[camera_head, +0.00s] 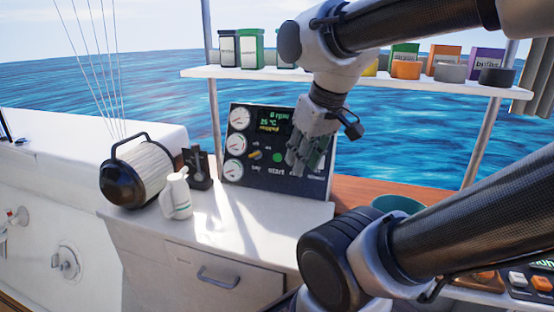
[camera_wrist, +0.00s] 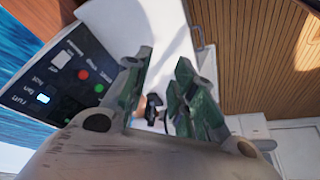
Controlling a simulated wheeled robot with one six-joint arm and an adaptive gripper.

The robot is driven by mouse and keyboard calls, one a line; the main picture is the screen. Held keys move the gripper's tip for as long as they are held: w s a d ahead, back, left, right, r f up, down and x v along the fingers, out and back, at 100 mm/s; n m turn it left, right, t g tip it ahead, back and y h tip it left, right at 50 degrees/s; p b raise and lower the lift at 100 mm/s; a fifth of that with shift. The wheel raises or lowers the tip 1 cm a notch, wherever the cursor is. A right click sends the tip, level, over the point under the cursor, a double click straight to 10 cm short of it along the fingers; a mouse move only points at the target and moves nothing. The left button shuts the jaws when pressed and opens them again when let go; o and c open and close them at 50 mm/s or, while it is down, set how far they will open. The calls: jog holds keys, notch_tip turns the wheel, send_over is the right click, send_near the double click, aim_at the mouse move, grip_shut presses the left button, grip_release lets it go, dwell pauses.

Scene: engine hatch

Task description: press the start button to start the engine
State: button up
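The dark engine panel (camera_head: 255,135) stands upright on the white counter in the head view, with several gauges at its left and a display reading 0 rpm. A round green button (camera_head: 277,157) sits above the word "start". My gripper (camera_head: 303,165) is just right of that button, covering the panel's right part. In the wrist view the panel (camera_wrist: 40,75) appears rotated at left, with a red button (camera_wrist: 84,74) and a lit white lamp (camera_wrist: 43,98). My gripper's two fingers (camera_wrist: 163,57) stand apart with nothing seen between them. Whether they touch the panel is unclear.
A black-and-cream lantern-like object (camera_head: 145,170) and a white jug (camera_head: 177,195) stand left of the panel. A shelf (camera_head: 320,73) with several tins and boxes runs above. A teal bowl (camera_head: 398,204) is at right. The counter before the panel is clear.

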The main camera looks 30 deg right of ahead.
grip_shut()
dwell(1.0)
